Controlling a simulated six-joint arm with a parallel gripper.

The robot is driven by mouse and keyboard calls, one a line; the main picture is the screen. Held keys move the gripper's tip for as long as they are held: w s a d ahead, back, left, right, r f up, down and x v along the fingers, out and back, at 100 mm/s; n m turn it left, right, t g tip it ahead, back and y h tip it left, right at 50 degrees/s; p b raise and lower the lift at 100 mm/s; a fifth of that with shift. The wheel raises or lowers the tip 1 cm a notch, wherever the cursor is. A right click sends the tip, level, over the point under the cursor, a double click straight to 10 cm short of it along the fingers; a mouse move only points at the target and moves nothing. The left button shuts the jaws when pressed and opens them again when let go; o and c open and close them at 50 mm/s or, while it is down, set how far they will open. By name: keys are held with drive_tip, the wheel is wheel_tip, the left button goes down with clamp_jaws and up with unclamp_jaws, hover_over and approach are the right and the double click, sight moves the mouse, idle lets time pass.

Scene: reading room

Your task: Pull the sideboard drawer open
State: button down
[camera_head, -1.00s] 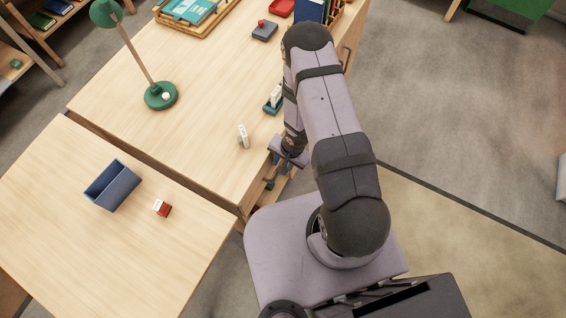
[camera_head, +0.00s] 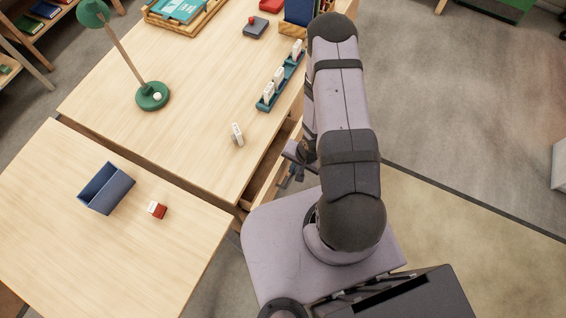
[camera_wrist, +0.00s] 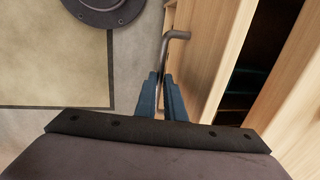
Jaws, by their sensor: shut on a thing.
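The sideboard (camera_head: 190,130) is the long pale wooden unit, and its drawer (camera_head: 268,180) stands partly out from its right side. In the wrist view the drawer front (camera_wrist: 208,60) is pale wood, with a dark gap behind it showing the inside. The grey bar handle (camera_wrist: 178,35) sticks out from the drawer front. My gripper (camera_wrist: 160,85) has its blue fingers shut on this handle. In the head view my gripper (camera_head: 290,177) is beside the drawer, partly hidden by my arm.
On the sideboard stand a green lamp (camera_head: 152,97), a white domino-like piece (camera_head: 237,134) and a teal rack (camera_head: 265,105) with white pieces. A nearer table (camera_head: 90,240) holds a blue bin (camera_head: 105,188) and a red-and-white block (camera_head: 157,210).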

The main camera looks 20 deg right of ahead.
drive_tip(key=s+d, duration=1.5)
drive_tip(key=shift+s+d, duration=0.35)
drive_tip(key=c, duration=1.8)
unclamp_jaws()
drive_tip(key=shift+c, duration=0.2)
wheel_tip(320, 180, up, 7)
drive_tip(key=d+p, duration=0.1)
drive_tip(key=shift+s+r+p, duration=0.15)
drive_tip(key=shift+s+p, duration=0.2)
drive_tip(key=shift+s, duration=0.1)
